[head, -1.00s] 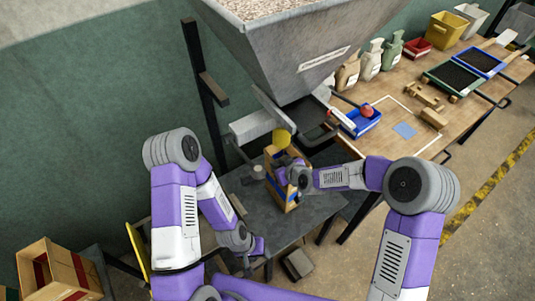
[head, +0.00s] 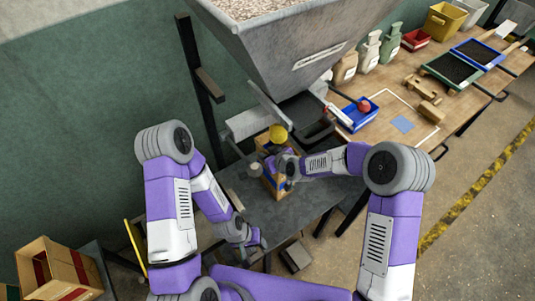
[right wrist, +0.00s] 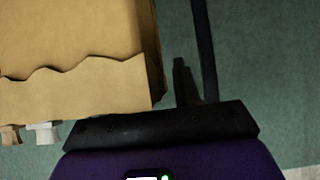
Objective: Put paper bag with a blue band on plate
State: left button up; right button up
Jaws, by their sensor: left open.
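The tan paper bag with a blue band (head: 270,183) is upright above the dark grey table, under the hopper. My right gripper (head: 285,167) is at its upper right side and appears shut on it; the fingertips are mostly hidden. In the right wrist view the bag (right wrist: 75,85) fills the upper left, with its jagged flap edge showing. One dark finger (right wrist: 187,82) stands just right of the bag; the other is hidden. My left gripper (head: 257,243) is open and empty near the table's front left edge. I cannot surely make out a plate.
A large grey hopper of grain (head: 300,50) hangs over the dark table (head: 308,205), with a yellow round object (head: 278,134) below it. A wooden bench (head: 375,145) at the right carries a blue bin (head: 358,118), sacks and trays. A cardboard box (head: 55,270) stands lower left.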

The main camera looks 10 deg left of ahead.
jog(key=shift+d+r, duration=0.1)
jog(key=shift+r, duration=0.2)
jog(key=p+v, duration=0.1)
jog(key=v, duration=1.1)
jog(key=s+d+f+m+g+h, duration=0.1)
jog(key=s+d+f+m+g, duration=0.1)
jog(key=s+d+f+m, duration=0.2)
jog(key=s+d+f+m+g+h, duration=0.1)
jog(key=s+d+f+m, duration=0.3)
jog(key=s+f, duration=0.5)
jog(key=s+d+f+m+g+h, duration=0.1)
jog(key=s+d+f+m+g, duration=0.2)
jog(key=s+f, duration=0.4)
notch_tip(320, 180, down, 3)
jog(key=shift+d+r+m+g, duration=0.1)
jog(key=shift+d+m+g, duration=0.35)
jog(key=shift+d, duration=0.8)
